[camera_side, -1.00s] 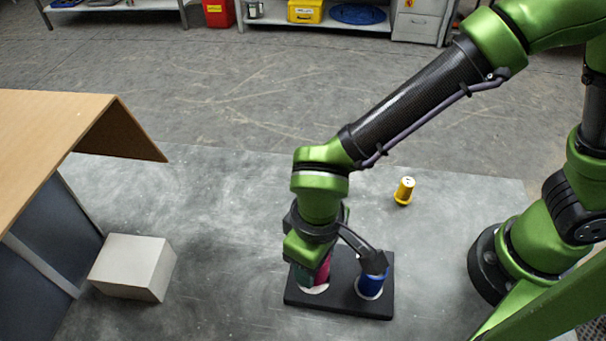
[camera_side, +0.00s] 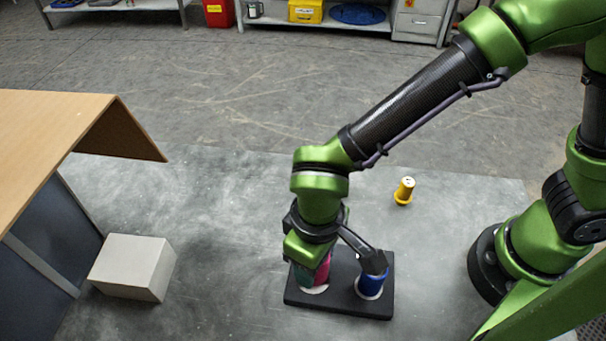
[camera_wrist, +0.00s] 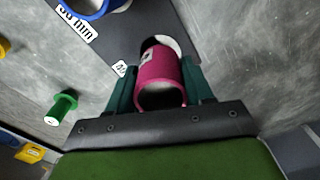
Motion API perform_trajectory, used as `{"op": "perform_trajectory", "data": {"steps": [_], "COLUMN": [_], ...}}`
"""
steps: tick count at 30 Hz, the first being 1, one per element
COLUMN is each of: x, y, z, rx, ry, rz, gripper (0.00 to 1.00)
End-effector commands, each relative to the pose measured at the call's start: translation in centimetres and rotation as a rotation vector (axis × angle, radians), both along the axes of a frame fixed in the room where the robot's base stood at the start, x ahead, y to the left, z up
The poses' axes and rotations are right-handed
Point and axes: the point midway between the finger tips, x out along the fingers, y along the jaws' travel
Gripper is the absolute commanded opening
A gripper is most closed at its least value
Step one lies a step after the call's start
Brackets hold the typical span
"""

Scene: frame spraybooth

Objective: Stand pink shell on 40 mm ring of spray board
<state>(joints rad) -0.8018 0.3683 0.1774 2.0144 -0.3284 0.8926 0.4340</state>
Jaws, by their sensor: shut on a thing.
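The pink shell (camera_wrist: 160,80) is a hollow tube, held between the two dark green fingers of my gripper (camera_wrist: 153,86). It also shows in the side view (camera_side: 323,270), partly hidden by my gripper. The black spray board (camera_side: 337,300) lies on the grey table. The shell's far end is over a white ring disc (camera_wrist: 172,45) at one end of the board, beside a partly hidden label (camera_wrist: 122,68) starting with "4". The shell looks about upright in the side view. I cannot tell whether its end touches the board.
A blue shell (camera_side: 372,286) stands on the board's other ring. A yellow flanged piece (camera_side: 404,191) stands behind the board. A green flanged piece (camera_wrist: 63,107) shows in the wrist view. A pale block (camera_side: 133,267) and a wooden-topped booth (camera_side: 70,125) are at the left.

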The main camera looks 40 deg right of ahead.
Motion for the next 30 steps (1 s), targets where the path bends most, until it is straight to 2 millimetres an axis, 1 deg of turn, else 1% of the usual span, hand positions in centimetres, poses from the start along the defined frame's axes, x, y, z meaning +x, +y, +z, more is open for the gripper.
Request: {"op": "perform_trajectory", "data": {"steps": [21,29,30], "x": [0.0,0.0,0.0], "y": [0.0,0.0,0.0], "z": [-1.7,-1.7,-1.7], "rx": [-0.001,0.000,0.000], "ry": [0.001,0.000,0.000], "rz": [0.000,0.000,0.000], "gripper": [0.13,0.13,0.54]}}
